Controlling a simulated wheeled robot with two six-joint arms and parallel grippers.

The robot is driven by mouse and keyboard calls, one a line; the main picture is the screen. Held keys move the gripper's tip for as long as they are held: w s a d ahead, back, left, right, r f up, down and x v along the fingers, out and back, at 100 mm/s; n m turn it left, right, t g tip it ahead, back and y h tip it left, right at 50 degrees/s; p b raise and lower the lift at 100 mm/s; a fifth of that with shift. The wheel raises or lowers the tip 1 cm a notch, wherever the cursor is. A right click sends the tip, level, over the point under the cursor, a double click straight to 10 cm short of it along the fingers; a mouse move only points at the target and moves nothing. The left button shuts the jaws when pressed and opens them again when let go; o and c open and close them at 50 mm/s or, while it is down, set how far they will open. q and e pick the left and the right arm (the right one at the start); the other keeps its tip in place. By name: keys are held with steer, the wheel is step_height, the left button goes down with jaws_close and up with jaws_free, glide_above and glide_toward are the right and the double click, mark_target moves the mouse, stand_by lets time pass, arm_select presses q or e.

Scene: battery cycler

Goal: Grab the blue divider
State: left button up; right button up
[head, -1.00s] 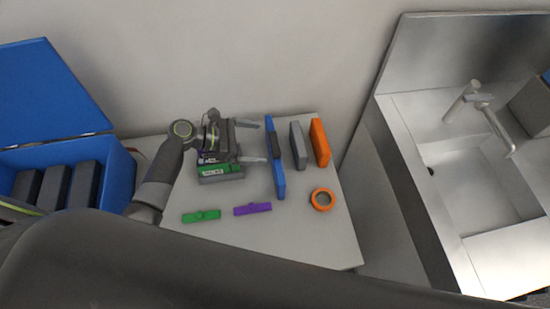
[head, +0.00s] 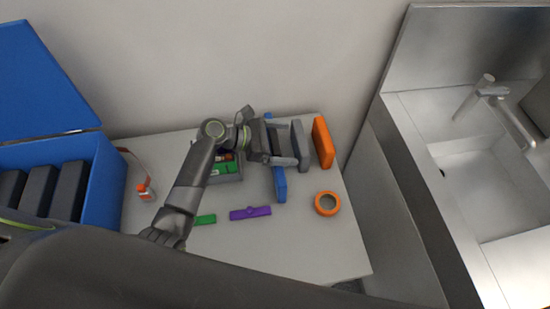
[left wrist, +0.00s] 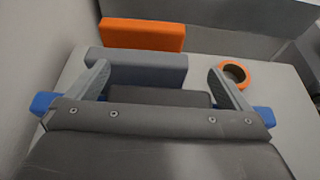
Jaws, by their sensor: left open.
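The blue divider (head: 280,185) lies on the white table, mostly hidden in the head view by my left gripper (head: 281,140). Its front blue end shows below the gripper. In the left wrist view a blue end shows at each side of the divider (left wrist: 263,113), with a dark middle part between the fingers. My left gripper (left wrist: 158,75) is open, one finger on each side of that dark part. I cannot tell whether the fingers touch it. My right gripper is not in view.
A grey block (head: 299,143) and an orange block (head: 323,143) stand just right of the gripper. An orange ring (head: 327,204), a purple piece (head: 250,213) and a green piece (head: 205,219) lie nearer. A blue box (head: 103,185) is left, a sink (head: 480,180) right. The table's front is clear.

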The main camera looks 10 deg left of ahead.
arm_select(q)
steer(key=c, duration=1.5)
steer(key=shift+r, duration=0.1)
